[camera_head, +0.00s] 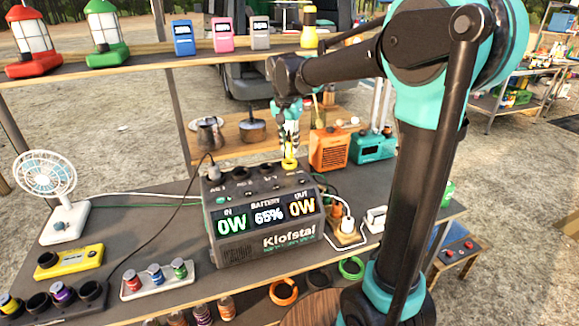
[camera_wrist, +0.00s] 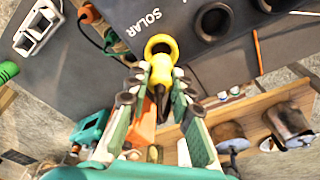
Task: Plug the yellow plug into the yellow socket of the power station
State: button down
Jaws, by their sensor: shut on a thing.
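The power station (camera_head: 265,215) stands on the grey table with its display facing me, reading 0W in, 65% battery and 0W out. The yellow socket (camera_head: 289,163) is a raised ring at the right end of its top; it also shows in the wrist view (camera_wrist: 160,47), near the SOLAR label. My gripper (camera_head: 289,132) points down over that end, shut on the yellow plug (camera_wrist: 162,72). The plug is between the fingertips, close against the socket's ring. I cannot tell whether its tip is inside. My fingers hide part of the plug.
Dark sockets (camera_wrist: 213,20) sit beside the yellow one, and a black cable runs to the station's top left. A shelf with lanterns (camera_head: 105,27) crosses behind. An orange radio (camera_head: 329,150) stands behind right. A white fan (camera_head: 55,195) stands at left.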

aim_at(289, 149)
jog(key=shift+f, duration=0.15)
jog(key=shift+f, duration=0.35)
jog(key=shift+f, duration=0.65)
jog(key=shift+f, duration=0.35)
jog(key=c, duration=1.3)
grip_release()
jog(key=shift+o, duration=0.2)
